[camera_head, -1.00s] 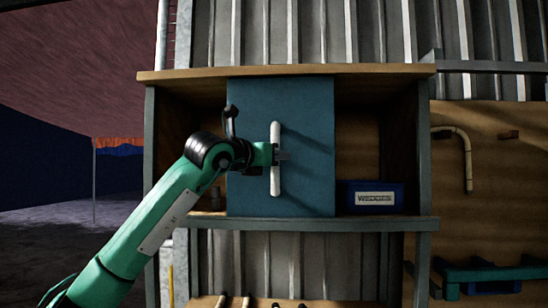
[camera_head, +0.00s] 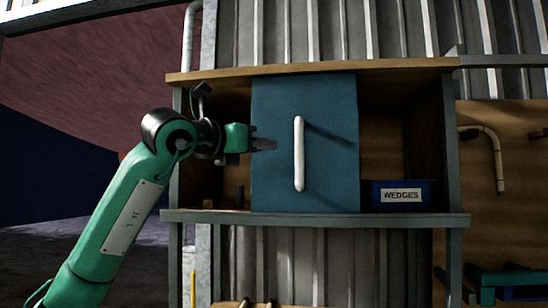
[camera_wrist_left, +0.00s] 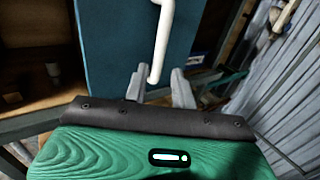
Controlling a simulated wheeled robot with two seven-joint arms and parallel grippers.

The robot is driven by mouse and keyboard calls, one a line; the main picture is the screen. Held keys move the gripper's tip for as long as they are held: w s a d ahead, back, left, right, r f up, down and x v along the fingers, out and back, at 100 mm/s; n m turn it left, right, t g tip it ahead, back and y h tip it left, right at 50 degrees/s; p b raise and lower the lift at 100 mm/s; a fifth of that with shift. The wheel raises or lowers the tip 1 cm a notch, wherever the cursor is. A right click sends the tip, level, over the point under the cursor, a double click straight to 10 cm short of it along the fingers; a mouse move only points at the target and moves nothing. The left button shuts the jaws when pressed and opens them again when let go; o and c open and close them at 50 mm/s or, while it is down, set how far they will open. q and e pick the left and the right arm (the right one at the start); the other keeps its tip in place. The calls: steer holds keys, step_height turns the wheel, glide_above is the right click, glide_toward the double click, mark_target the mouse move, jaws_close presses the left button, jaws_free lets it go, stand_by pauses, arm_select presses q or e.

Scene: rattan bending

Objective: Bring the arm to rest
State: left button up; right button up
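My green left arm comes in from the lower left, and its gripper (camera_head: 265,144) is left of the white handle, apart from it. The white upright handle (camera_head: 299,155) is fixed on a blue door panel (camera_head: 275,185) in the middle of the shelf cabinet. In the left wrist view my two grey fingers (camera_wrist_left: 160,88) are spread with nothing between them, and the white handle (camera_wrist_left: 162,35) shows beyond them. The blue panel (camera_wrist_left: 110,40) also shows there. My right gripper is not in view.
The shelf cabinet (camera_head: 315,217) has wooden boards and open compartments on both sides of the panel. A blue box marked WEDGES (camera_head: 402,194) stands in the right compartment. A bent rattan piece (camera_head: 499,165) hangs on the wooden board at right.

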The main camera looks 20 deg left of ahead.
arm_select(q)
steer(key=shift+s+a, duration=0.15)
steer(key=shift+s, duration=0.25)
